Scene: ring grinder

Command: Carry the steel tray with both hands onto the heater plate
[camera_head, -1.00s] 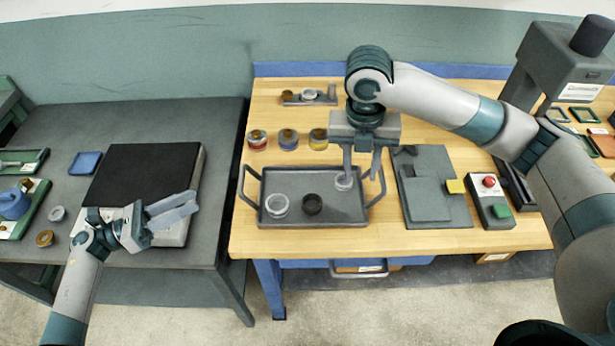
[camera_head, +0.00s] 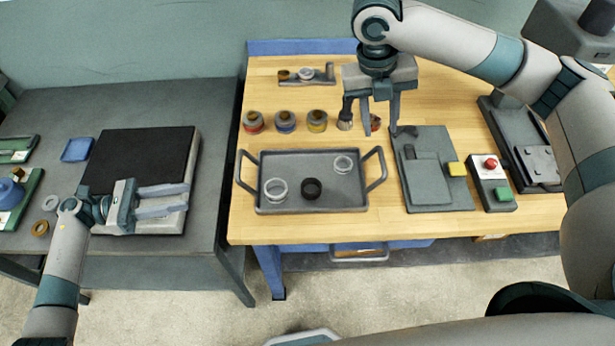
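The steel tray (camera_head: 232,209) (camera_head: 325,205) is a dark grey rectangle with a looped handle at each end, lying on the wooden table. The heater plate (camera_head: 138,158) is a black square top on a grey base on the left table. My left gripper (camera_head: 188,196) is open and empty over the plate's front right part, fingers pointing right. My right gripper (camera_head: 380,130) is open, pointing down, above and behind the tray's right end.
Several small jars (camera_head: 285,122) stand behind the tray. A grey fixture plate (camera_head: 431,175) lies close to its right handle, with a button box (camera_head: 491,180) beyond. A gap parts the two tables. A blue dish (camera_head: 77,149) lies left of the heater plate.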

